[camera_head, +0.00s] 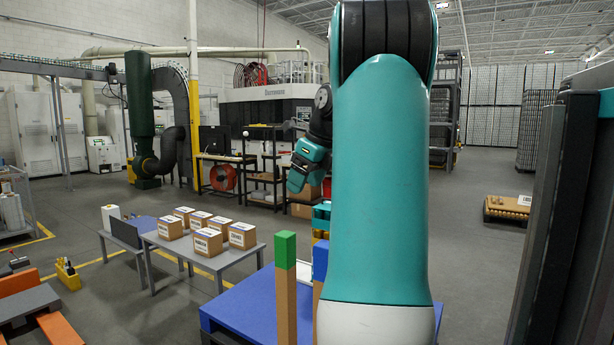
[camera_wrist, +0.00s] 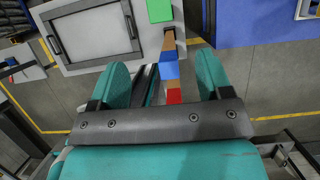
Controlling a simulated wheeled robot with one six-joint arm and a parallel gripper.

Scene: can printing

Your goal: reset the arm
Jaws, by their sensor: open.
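My teal arm (camera_head: 382,190) rises upright through the right middle of the head view, and its upper end leaves the picture. A teal and black wrist part of it (camera_head: 309,158) shows to its left, hanging over the floor. In the wrist view my gripper (camera_wrist: 160,66) has its two teal fingers wide apart. The space between them holds nothing in grip. Coloured blocks, including a green one (camera_wrist: 159,10), a blue one (camera_wrist: 171,70) and a red one (camera_wrist: 174,95), show beyond and between the fingers, apart from them.
A green-topped post (camera_head: 286,285) and a blue-topped post (camera_head: 320,262) stand by a blue platform (camera_head: 245,312) close ahead. A grey table (camera_head: 168,246) with several cardboard boxes stands left. A dark panel (camera_head: 560,215) fills the right edge. Open floor lies behind it to the left.

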